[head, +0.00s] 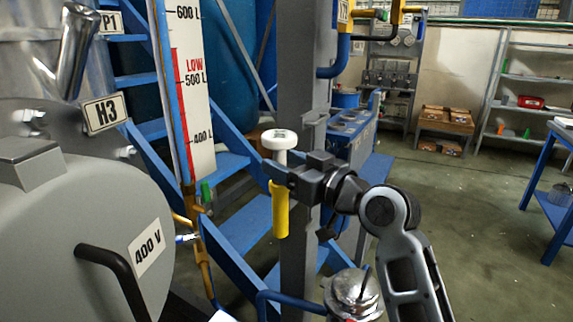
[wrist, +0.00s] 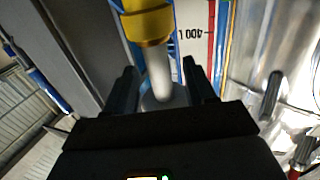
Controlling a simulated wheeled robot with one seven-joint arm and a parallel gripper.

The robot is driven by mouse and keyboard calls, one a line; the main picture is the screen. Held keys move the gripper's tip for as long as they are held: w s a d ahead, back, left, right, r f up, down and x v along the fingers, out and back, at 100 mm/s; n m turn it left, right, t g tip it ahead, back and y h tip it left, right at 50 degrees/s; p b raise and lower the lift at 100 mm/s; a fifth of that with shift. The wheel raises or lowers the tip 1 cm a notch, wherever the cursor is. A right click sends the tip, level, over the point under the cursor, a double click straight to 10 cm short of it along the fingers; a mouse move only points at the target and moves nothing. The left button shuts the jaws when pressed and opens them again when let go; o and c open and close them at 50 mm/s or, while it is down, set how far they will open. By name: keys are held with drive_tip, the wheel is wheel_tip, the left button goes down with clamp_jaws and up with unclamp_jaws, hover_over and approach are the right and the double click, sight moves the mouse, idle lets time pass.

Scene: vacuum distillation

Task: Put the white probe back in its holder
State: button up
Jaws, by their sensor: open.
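The white probe (head: 281,145) stands upright, with a wide round head on a thin stem. Its stem runs down towards the yellow tubular holder (head: 281,208), which is fixed near the grey column. In the wrist view, the white stem (wrist: 160,72) meets the rim of the yellow holder (wrist: 148,22); its far end appears hidden inside. My gripper (head: 274,172) is at stem height, just above the holder. In the wrist view, my open gripper (wrist: 160,70) has one finger on each side of the stem, with gaps visible. The probe's head is partly hidden behind my gripper body there.
A grey column (head: 299,240) stands right beside the holder. Blue stairs (head: 245,222) and a level gauge (head: 194,95) are behind and left. A grey 400 V vessel (head: 80,235) fills the lower left. Open floor (head: 470,200) lies to the right.

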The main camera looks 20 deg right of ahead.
drive_tip(key=v, duration=0.7)
drive_tip(key=shift+s+b, duration=0.4)
drive_tip(key=shift+b, duration=0.05)
drive_tip(key=shift+d, duration=0.1)
drive_tip(key=shift+f, duration=0.1)
idle(1.2)
drive_tip(key=s+f+m+g+h+p, duration=0.15)
drive_tip(key=s+f+m+h, duration=0.35)
drive_tip(key=s+f, duration=1.25)
drive_tip(key=s+a+r, duration=0.1)
drive_tip(key=s, duration=1)
drive_tip(key=s+a+r+n+p, duration=0.1)
drive_tip(key=s+a+r, duration=0.1)
drive_tip(key=s, duration=1)
drive_tip(key=shift+s+g+h, duration=0.2)
drive_tip(key=shift+g+h, duration=0.15)
drive_tip(key=shift+h, duration=0.05)
